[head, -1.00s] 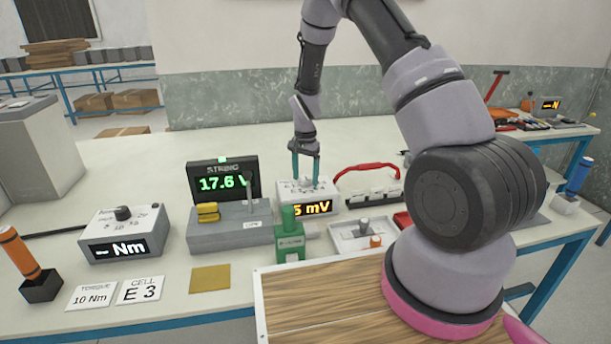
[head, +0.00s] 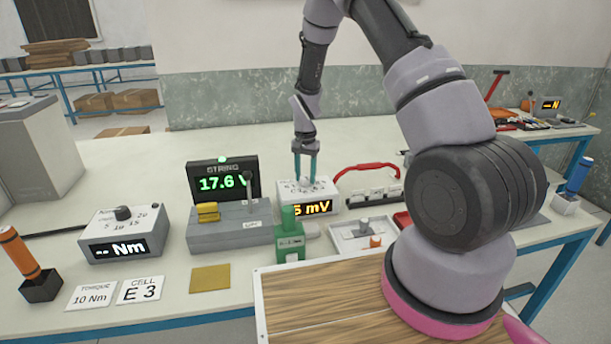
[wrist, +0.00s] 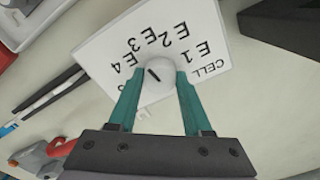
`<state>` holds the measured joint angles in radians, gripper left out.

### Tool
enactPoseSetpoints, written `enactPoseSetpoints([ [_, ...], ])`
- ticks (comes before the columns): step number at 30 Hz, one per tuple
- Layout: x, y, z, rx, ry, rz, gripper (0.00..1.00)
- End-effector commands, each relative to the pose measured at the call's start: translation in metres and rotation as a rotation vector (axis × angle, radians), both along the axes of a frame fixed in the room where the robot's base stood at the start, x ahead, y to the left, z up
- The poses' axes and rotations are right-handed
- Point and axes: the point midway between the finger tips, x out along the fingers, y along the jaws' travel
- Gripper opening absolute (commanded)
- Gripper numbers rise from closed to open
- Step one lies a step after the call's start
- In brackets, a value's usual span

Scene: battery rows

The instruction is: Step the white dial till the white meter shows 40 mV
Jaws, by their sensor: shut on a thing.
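The white meter (head: 325,208) stands mid-table with its dial on top. In the wrist view the round white dial (wrist: 166,88) sits among the labels E 1 to E 4 on the meter's top (wrist: 205,45). Its black mark points toward the side of E 3 and E 4; I cannot tell exactly which. My gripper (wrist: 160,80) points down with its teal fingers shut on the dial from both sides. It also shows in the head view (head: 305,176).
A torque meter (head: 124,248) and cards "10 Nm" (head: 92,295) and "CELL E 3" (head: 140,291) are at left.

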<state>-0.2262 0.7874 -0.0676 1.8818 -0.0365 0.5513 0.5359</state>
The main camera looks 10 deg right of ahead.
Motion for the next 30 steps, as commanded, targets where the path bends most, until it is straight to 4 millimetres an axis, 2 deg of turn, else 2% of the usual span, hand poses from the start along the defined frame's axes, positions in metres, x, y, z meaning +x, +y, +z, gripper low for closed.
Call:
enactPoseSetpoints([
  [18,0.0002,-0.0003,0.0004,0.001,0.000,0.473,0.00],
  [30,0.0002,-0.0002,0.0004,0.000,0.000,0.587,0.00],
])
